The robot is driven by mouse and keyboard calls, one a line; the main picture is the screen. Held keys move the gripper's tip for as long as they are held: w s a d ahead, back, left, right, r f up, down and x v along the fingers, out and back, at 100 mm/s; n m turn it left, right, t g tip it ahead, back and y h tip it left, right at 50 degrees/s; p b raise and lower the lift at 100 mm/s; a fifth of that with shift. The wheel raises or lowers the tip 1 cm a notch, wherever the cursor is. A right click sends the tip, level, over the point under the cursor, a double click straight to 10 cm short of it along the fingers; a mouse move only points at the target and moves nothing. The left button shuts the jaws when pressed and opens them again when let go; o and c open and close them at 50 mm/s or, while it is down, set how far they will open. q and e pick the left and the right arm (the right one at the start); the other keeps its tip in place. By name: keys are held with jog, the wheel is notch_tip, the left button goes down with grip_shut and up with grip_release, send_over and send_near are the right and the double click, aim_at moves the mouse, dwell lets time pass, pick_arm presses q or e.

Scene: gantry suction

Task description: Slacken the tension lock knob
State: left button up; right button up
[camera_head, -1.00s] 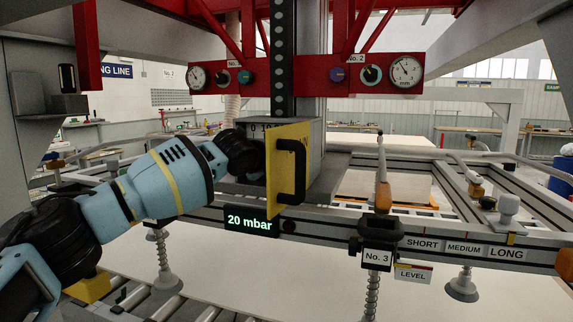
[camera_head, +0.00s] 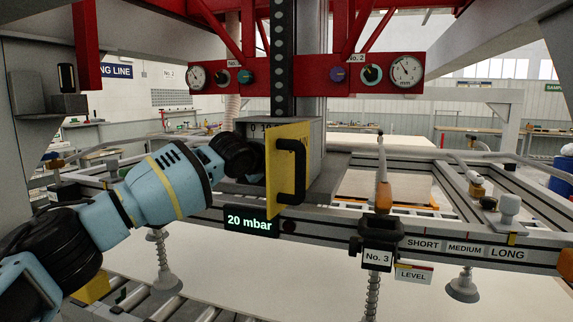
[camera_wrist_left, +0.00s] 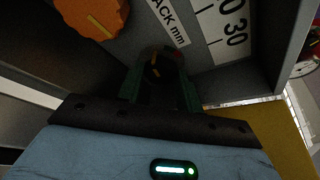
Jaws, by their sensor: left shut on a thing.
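In the left wrist view my left gripper (camera_wrist_left: 159,88), with dark green fingers, is shut on a small dark round knob (camera_wrist_left: 155,58) with an orange-yellow mark. The knob is on the grey face of a box beside a white scale (camera_wrist_left: 215,28) lettered "ACK mm" and numbered up to 30. Its lettering does not show in full, so I cannot read whether it is the tension lock knob. In the head view my blue left arm reaches the grey box (camera_head: 318,160) from the left; the fingers and knob are hidden there. My right gripper is not in view.
An orange knob (camera_wrist_left: 92,15) sits close to the upper left of my left gripper. A yellow plate (camera_head: 290,195) with a black handle (camera_head: 297,170) fronts the box. A "20 mbar" display (camera_head: 250,221) is below. A No. 3 lever unit (camera_head: 378,240) stands to the right.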

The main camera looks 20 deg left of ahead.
pick_arm(q)
jog(key=n, duration=0.1)
jog(key=n+h, duration=0.1)
jog(key=shift+f+n+t+b, duration=0.3)
jog(key=shift+n, duration=0.1)
jog(key=shift+a+n+t+h, duration=0.1)
jog(key=shift+n+t+h, duration=0.25)
jog(key=shift+n, duration=0.35)
jog(key=shift+r, duration=0.1)
jog(key=o, duration=1)
jog(key=shift+s, duration=0.1)
jog(key=shift+v, duration=3.8)
jog(key=shift+a, duration=0.1)
